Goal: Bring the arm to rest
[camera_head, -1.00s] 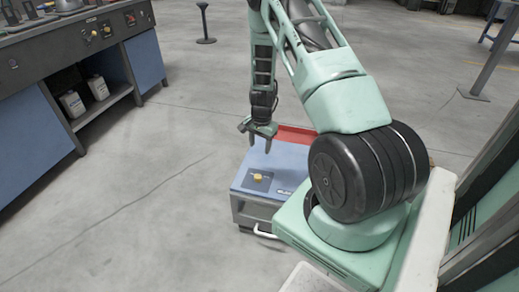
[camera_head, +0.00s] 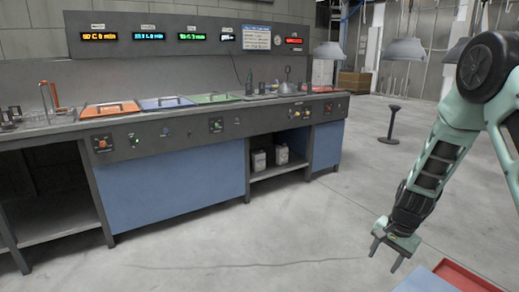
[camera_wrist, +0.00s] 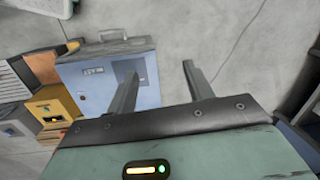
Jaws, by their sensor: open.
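My gripper (camera_head: 384,258) hangs at the end of my pale green arm at the right of the head view, fingers pointing down. It is open and nothing shows between its fingers. In the wrist view the two fingers (camera_wrist: 160,88) stand apart over the floor and beside a blue box (camera_wrist: 103,72) with a label and a grey handle.
A long workbench (camera_head: 180,178) with blue panels and coloured lids runs along the left and middle. White canisters (camera_head: 259,160) stand on its shelf. A grey hood (camera_head: 404,50) hangs at the back, near a black post (camera_head: 392,122). The floor (camera_head: 270,240) before the bench is clear.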

